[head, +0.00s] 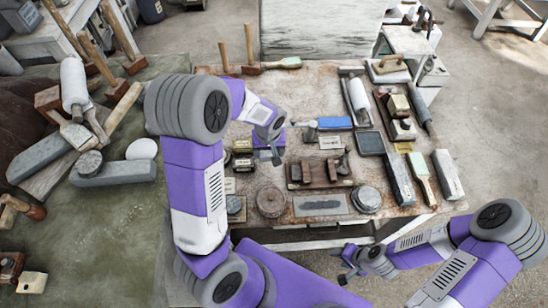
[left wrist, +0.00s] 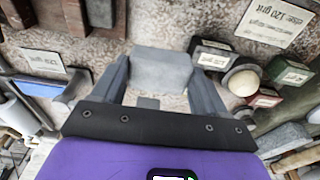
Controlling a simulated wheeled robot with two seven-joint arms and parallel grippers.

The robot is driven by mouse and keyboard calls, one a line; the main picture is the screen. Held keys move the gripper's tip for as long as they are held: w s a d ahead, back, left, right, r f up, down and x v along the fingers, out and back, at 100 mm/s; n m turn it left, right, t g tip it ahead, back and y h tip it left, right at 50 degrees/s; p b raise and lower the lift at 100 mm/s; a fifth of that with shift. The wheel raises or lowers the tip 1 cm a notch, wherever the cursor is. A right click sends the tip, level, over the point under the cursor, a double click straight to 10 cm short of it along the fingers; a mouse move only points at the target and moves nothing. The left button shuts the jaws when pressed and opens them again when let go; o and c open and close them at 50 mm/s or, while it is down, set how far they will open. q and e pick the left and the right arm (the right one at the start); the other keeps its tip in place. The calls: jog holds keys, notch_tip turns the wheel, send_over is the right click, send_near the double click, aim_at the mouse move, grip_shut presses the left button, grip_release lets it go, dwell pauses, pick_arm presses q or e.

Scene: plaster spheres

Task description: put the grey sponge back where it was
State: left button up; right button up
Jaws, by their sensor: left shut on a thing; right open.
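My left gripper (head: 272,146) is over the middle of the worktable. In the left wrist view, its two fingers (left wrist: 160,85) are shut on a plain grey block, which I take as the grey sponge (left wrist: 163,68). The sponge is held between the fingertips above the speckled tabletop; I cannot tell its exact height. In the head view the sponge is mostly hidden by the gripper. My right gripper (head: 347,268) is open and empty, low in front of the table's front edge.
The worktable (head: 305,90) holds a blue-headed tool (head: 335,122), small labelled boxes (head: 242,155), a wooden rack (head: 320,172), a dark flat plate (head: 320,205) and round discs (head: 271,201). A white ball (left wrist: 243,80) sits near the boxes. Bare tabletop shows behind the gripper.

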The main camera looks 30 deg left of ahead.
aim_at(268, 155)
pick_arm(q)
jog(key=f, duration=0.3)
jog(key=shift+s+f, duration=0.2)
jog(key=shift+s, duration=0.05)
notch_tip(268, 155, down, 4)
jog(key=shift+f+b, duration=0.25)
jog(key=shift+b, duration=0.2)
jog(key=shift+w, duration=0.15)
jog(key=shift+f, duration=0.15)
jog(key=o, duration=0.7)
jog(key=shift+c, duration=0.2)
